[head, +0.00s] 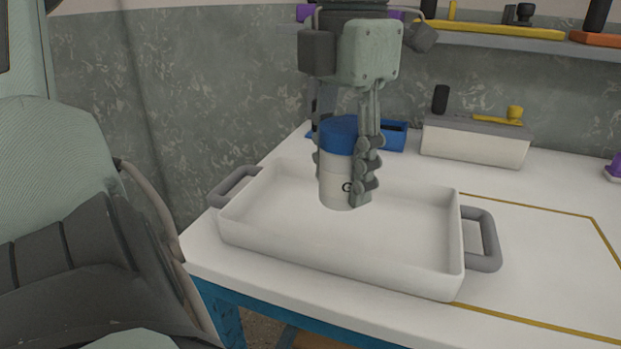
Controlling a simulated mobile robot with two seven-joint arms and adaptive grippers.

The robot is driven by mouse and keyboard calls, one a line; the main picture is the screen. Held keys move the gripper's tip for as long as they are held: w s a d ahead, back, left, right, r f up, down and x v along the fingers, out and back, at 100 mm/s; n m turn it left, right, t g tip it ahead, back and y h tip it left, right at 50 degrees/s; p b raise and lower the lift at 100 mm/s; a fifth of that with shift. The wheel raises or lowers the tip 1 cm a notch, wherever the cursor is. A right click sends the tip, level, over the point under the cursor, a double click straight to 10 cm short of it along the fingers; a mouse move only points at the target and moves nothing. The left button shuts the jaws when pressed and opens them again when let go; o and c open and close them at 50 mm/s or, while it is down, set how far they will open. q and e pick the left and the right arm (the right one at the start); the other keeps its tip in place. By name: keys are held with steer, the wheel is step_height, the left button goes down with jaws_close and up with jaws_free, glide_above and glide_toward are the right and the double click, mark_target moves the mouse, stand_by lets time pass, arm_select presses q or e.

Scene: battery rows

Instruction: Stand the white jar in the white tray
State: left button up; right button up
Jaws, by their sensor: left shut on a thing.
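The tray has grey handles at both ends and looks otherwise empty. My right gripper is not in view.
A blue container (393,138) stands behind the tray. A white box with a grey top (474,142) stands at the back, with black and yellow items on it. A shelf (500,42) runs along the wall above. A yellow-outlined table area (540,250) at right is clear.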

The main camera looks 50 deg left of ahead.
arm_select(q)
steer(key=shift+a+f, duration=0.1)
steer(key=w+f, duration=0.2)
steer(key=w, duration=0.1)
steer(key=w+f, duration=0.2)
steer(key=w, duration=0.2)
steer(key=w+f+p, duration=0.1)
steer(key=w+f, duration=0.1)
steer(key=w, duration=0.2)
steer(key=shift+d+f, duration=0.2)
steer(key=shift+d, duration=0.2)
steer(key=shift+w+f, duration=0.2)
step_height(320, 180, down, 3)
steer(key=shift+f, duration=0.5)
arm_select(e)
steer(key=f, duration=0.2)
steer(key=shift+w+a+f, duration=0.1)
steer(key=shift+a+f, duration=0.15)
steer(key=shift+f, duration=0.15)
arm_select(q)
steer(key=shift+f, duration=0.1)
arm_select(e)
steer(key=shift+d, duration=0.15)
